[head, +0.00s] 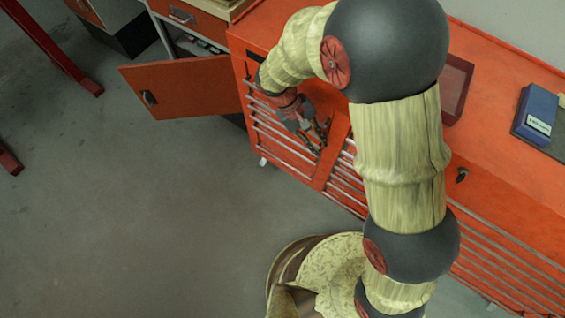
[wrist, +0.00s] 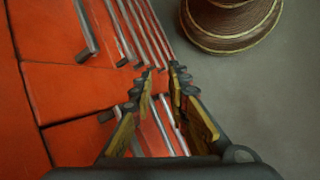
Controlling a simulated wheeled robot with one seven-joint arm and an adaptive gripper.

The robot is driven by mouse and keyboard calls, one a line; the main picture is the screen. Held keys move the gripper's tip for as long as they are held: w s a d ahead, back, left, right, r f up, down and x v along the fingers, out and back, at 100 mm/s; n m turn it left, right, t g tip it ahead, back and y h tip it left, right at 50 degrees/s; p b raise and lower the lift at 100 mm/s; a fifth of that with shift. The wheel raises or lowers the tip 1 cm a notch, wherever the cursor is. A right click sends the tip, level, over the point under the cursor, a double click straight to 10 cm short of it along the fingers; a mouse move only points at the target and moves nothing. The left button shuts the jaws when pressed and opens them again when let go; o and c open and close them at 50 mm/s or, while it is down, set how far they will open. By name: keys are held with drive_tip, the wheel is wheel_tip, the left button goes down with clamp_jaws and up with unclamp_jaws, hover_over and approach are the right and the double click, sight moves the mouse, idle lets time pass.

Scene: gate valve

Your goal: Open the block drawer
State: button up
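The red cabinet (head: 505,172) has several drawers with long silver bar handles (head: 285,141), in a left bank and further banks to the right. I cannot tell which one is the block drawer; all visible drawer fronts look shut. My gripper (head: 319,138) is in front of the left bank near its right side, partly hidden by its own links. In the wrist view my gripper (wrist: 163,72) has its two fingers apart, with silver handles (wrist: 165,128) visible in the gap behind them. No clear contact with a handle shows.
An orange door (head: 190,87) stands swung out left of the cabinet. A blue box (head: 536,108) and a dark red tray (head: 457,88) are on the cabinet top. The grey floor (head: 130,215) in front is clear, apart from my base. A red post (head: 52,45) stands far left.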

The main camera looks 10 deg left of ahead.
drive_tip(key=a+f+n+t+h, duration=0.1)
drive_tip(key=a+f+n+h, duration=0.15)
drive_tip(key=f, duration=0.65)
drive_tip(key=a+f+n+t+h, duration=0.1)
drive_tip(key=a+f+h, duration=0.15)
drive_tip(key=f, duration=0.65)
drive_tip(key=n+t+y+b, duration=0.2)
drive_tip(key=t+y, duration=0.2)
drive_tip(key=t, duration=1.2)
approach(283, 162)
drive_tip(key=w, duration=0.3)
drive_tip(key=shift+d+f+b+x, duration=0.15)
drive_tip(key=shift+b+x, duration=0.35)
drive_tip(key=shift+x, duration=1.35)
drive_tip(key=shift+d+f+b+x, duration=0.15)
drive_tip(key=shift+b+x, duration=0.35)
drive_tip(key=shift+x, duration=1.35)
drive_tip(key=shift+s, duration=0.15)
drive_tip(key=shift+c, duration=0.4)
clamp_jaws()
